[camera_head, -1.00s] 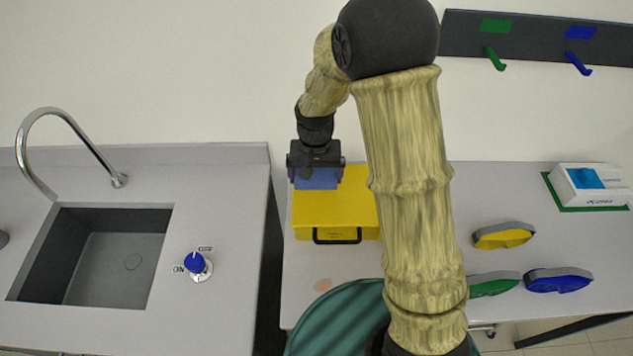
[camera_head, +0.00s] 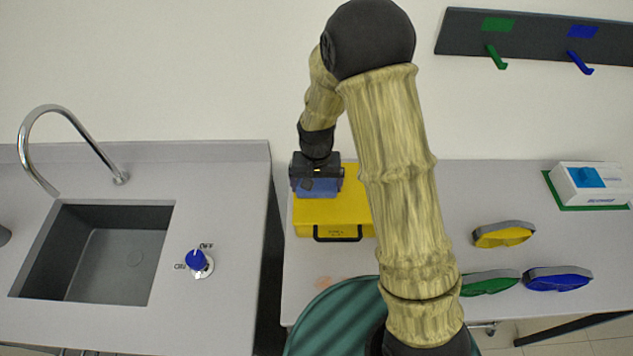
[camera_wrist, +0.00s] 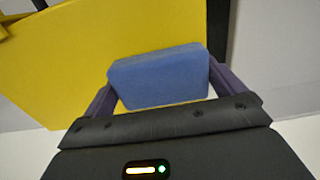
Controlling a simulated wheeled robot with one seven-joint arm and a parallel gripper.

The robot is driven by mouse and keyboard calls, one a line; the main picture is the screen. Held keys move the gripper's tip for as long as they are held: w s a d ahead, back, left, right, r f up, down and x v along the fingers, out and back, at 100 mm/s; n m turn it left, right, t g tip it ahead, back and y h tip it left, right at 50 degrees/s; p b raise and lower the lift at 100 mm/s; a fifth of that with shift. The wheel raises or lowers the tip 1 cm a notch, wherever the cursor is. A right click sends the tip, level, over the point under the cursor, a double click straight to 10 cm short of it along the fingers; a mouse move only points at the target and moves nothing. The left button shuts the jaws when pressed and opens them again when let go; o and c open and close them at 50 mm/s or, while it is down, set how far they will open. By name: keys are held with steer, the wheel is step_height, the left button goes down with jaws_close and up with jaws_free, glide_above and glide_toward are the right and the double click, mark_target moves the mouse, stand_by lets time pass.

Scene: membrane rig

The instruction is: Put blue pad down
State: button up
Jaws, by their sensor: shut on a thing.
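The blue pad (camera_head: 317,188) is between the fingers of my gripper (camera_head: 316,186), over the left part of the yellow case (camera_head: 358,203). In the wrist view the blue pad (camera_wrist: 160,78) is a rounded block, with a finger of my gripper (camera_wrist: 160,85) pressed on each side. The yellow case (camera_wrist: 60,65) fills the area behind it. I cannot tell whether the pad touches the case's top or is just above it. The underside of the pad is hidden.
A yellow brush-like piece (camera_head: 504,235), a green one (camera_head: 490,283) and a blue one (camera_head: 557,279) lie on the right of the table. A white box (camera_head: 590,184) stands on a green mat at the back right. A sink (camera_head: 90,255) is on the left counter.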

mark_target(317, 183)
steer(key=shift+f, duration=0.1)
steer(key=o, duration=0.7)
steer(key=shift+c, duration=0.2)
steer(key=shift+r+p, duration=0.3)
steer(key=shift+r, duration=0.1)
step_height(317, 183, up, 12)
steer(key=b, duration=0.2)
steer(key=shift+r, duration=0.25)
